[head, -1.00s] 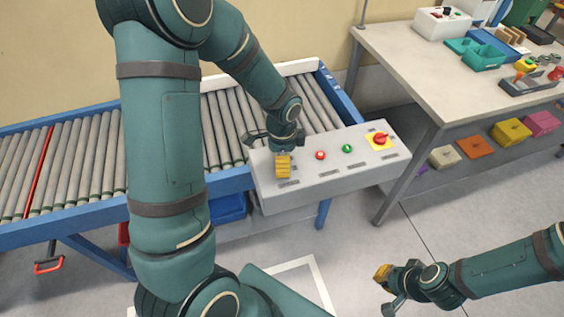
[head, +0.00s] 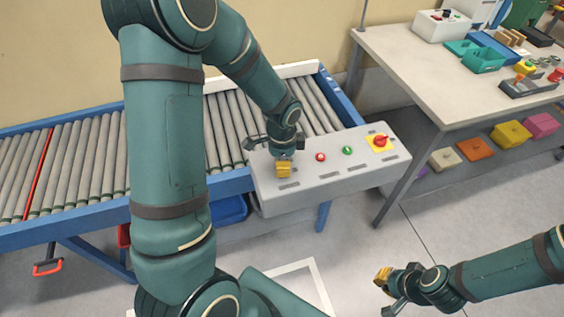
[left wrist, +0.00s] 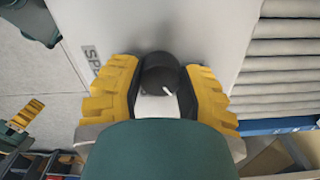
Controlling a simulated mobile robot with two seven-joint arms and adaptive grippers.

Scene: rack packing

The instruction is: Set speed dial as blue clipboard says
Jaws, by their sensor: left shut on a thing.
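The speed dial (left wrist: 158,72) is a round black knob with a white pointer mark, on the light grey control panel (head: 330,185). Part of a printed label beginning "SPE" shows beside it in the left wrist view. My left gripper (head: 283,170) points down at the panel's left end. Its yellow fingers (left wrist: 160,98) are shut on the dial, one on each side. In the head view the gripper hides the dial. My right gripper (head: 384,290) hangs empty over the floor at lower right, its fingers apart. I cannot make out a blue clipboard.
The panel also carries a red button (head: 320,157), a green button (head: 347,150) and a red knob on a yellow plate (head: 370,148). A roller conveyor (head: 225,125) runs behind it. A workbench (head: 400,60) with trays stands at right.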

